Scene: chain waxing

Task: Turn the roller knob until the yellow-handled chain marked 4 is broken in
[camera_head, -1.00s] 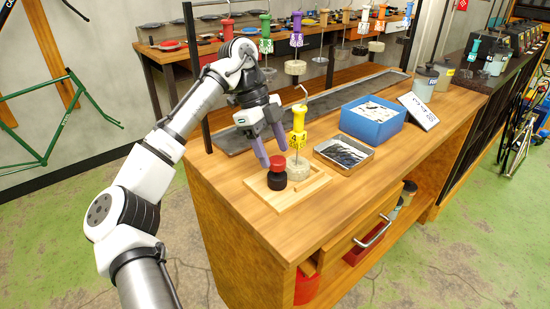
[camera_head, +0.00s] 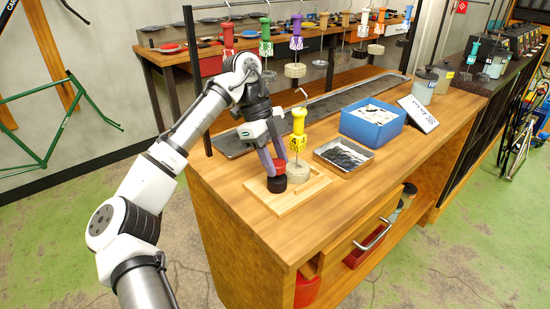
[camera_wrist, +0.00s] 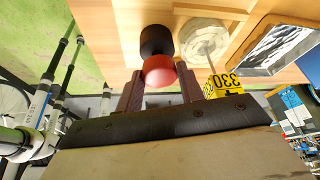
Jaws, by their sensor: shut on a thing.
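The red-topped roller knob (camera_head: 276,168) stands on its black base (camera_head: 277,184) in a shallow wooden tray (camera_head: 262,196) on the bench. My gripper (camera_head: 274,170) is shut on the red knob, one finger on each side. In the wrist view the red knob (camera_wrist: 160,72) lies between my fingers, with its black part (camera_wrist: 156,40) beyond. The yellow-handled chain (camera_head: 299,124) stands upright just right of the knob, its pale round coil (camera_head: 298,170) low in the tray. Its yellow tag (camera_wrist: 225,85) shows black marks; I cannot read a 4 there.
A metal tray of dark pieces (camera_head: 343,157) and a blue box (camera_head: 372,121) stand to the right, with a white sign (camera_head: 418,113) beyond. Other coloured handles, such as a green one (camera_head: 265,32), hang from a rail behind. The bench front is clear.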

